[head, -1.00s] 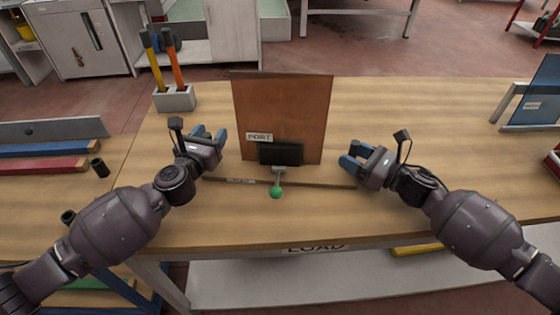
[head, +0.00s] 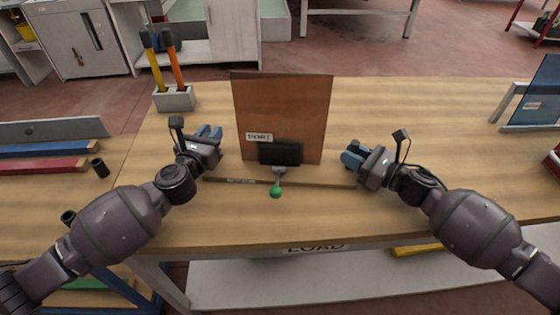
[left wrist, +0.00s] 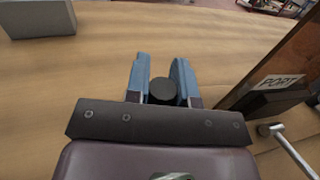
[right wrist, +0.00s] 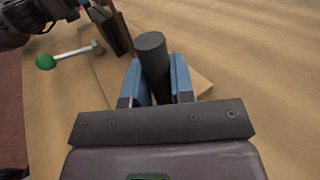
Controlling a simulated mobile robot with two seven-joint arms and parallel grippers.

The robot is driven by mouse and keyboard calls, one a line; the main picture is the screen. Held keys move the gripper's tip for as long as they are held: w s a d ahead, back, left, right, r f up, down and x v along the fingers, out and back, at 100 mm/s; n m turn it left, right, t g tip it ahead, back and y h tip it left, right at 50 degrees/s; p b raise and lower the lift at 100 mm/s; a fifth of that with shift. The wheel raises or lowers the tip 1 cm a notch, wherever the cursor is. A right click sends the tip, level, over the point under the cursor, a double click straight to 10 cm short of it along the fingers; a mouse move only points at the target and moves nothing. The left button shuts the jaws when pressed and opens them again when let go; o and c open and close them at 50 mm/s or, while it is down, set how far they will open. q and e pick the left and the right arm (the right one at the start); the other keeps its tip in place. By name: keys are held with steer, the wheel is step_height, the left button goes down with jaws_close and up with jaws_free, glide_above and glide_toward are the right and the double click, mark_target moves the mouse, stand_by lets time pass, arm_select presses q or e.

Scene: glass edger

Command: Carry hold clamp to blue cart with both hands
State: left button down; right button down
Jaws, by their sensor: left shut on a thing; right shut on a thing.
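The hold clamp (head: 290,153) stands on the wooden bench, with a brown upright panel labelled PORT, a dark clamp block, a lever with a green knob and a thin base strip. My left gripper (head: 212,133) is shut on a dark round handle (left wrist: 163,90) at the clamp's left side, seen between the blue fingers in the left wrist view. My right gripper (head: 352,157) is shut on a dark cylindrical handle (right wrist: 152,55) at the right side, seen in the right wrist view. I cannot make out a blue cart for sure.
A grey holder (head: 176,98) with orange- and yellow-handled tools stands at the back left of the bench. A blue panel on a stand (head: 535,100) is at the right. Blue and red bars (head: 45,165) lie at the left. The bench is clear behind and right of the clamp.

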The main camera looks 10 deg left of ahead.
mark_target(357, 139)
arm_select(q)
steer(key=shift+r, duration=0.2)
arm_select(e)
steer(key=shift+r, duration=0.2)
